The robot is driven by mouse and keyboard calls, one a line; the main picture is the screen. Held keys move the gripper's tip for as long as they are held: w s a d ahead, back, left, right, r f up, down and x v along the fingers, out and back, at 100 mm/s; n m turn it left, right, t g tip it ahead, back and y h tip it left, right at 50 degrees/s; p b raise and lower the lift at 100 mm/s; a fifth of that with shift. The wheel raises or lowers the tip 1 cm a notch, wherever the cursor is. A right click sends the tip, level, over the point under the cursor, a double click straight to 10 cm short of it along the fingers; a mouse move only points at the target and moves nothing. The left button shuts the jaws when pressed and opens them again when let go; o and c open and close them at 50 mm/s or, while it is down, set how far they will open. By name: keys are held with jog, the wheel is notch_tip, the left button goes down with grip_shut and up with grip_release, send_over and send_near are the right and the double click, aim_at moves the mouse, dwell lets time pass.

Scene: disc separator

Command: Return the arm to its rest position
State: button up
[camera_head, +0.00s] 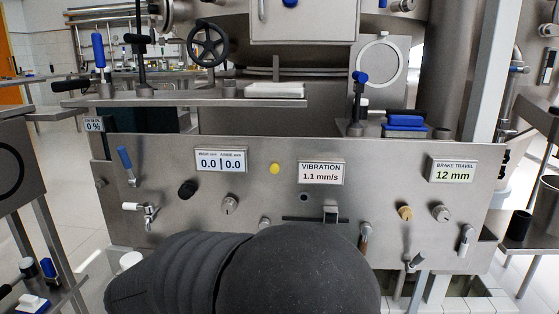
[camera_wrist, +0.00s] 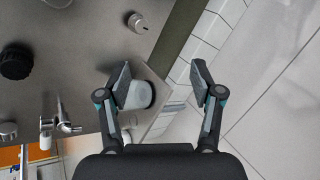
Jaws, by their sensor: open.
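My gripper (camera_wrist: 161,86) shows in the wrist view with its two fingers spread apart and nothing between them. A white cup-like container (camera_wrist: 140,95) lies behind the left finger, and I cannot tell its distance from the finger. In the head view my dark, sleeved arm fills the bottom middle, and the gripper itself is hidden. The steel control panel (camera_head: 262,187) of the separator stands beyond the arm. The panel's edge also shows in the wrist view (camera_wrist: 95,35).
The panel carries a black knob (camera_head: 188,189), a small tap (camera_head: 147,211), a yellow button (camera_head: 275,169) and several levers. A steel shelf (camera_head: 190,98) lies above it. A side table (camera_head: 35,297) with small items stands at lower left. White tiled floor shows at both sides.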

jog(key=s+d+r+m+g+y+p, duration=0.15)
jog(key=s+d+m+g, duration=0.25)
jog(key=s+d+m, duration=0.45)
jog(key=s+d+r+m+g+p, duration=0.25)
jog(key=s+d+g, duration=0.2)
jog(key=d, duration=0.75)
jog(key=s+d+r+m+t+y+p, duration=0.2)
jog(key=s+d+r+m+p, duration=0.3)
jog(key=s+d+r+m, duration=0.5)
jog(key=d+r+t, duration=0.1)
jog(key=d, duration=0.3)
jog(key=shift+s+r+y+p, duration=0.25)
jog(key=shift+r+y+p, duration=0.1)
jog(key=shift+p, duration=0.05)
